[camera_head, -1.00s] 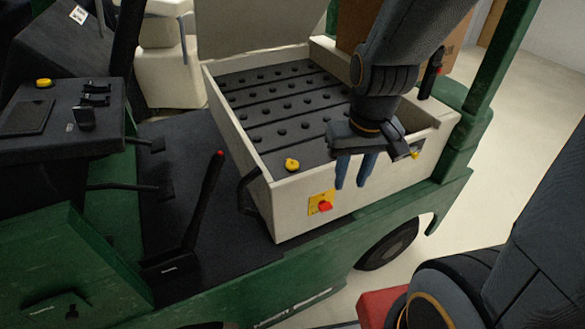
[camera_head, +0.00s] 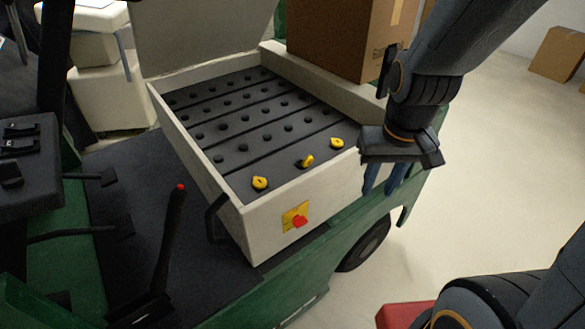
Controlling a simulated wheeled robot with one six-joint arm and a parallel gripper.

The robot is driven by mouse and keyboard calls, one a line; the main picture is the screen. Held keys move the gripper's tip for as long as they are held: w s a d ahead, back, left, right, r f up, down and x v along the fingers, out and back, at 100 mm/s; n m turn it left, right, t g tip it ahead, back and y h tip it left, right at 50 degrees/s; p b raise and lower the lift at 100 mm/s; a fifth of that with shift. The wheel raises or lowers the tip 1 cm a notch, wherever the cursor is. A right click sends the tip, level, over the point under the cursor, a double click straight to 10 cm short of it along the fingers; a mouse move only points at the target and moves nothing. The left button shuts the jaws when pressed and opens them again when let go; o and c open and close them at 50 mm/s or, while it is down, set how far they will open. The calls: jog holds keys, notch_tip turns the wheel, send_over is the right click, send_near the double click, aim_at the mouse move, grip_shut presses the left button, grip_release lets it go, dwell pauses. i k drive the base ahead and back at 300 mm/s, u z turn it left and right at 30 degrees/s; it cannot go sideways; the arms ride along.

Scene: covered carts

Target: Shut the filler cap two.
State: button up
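Three yellow filler caps sit in a row along the front of the black battery top. The left cap (camera_head: 260,183) and the right cap (camera_head: 337,143) look flat. The middle cap (camera_head: 306,160), seemingly filler cap two, looks raised and tilted up. No numbers are readable. My gripper (camera_head: 384,181) points down at the front right corner of the battery box, right of the caps and apart from them. Its two blue fingers are spread with a gap and nothing shows between them.
The white battery box (camera_head: 330,186) has raised walls and a lid (camera_head: 205,35) standing open behind. A red switch (camera_head: 298,221) is on its front. A cardboard box (camera_head: 345,38) stands behind right. A red-tipped lever (camera_head: 166,240) is at left.

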aim_at(308, 161)
jog(key=z, duration=1.5)
jog(key=k, duration=2.1)
jog(key=u, duration=1.2)
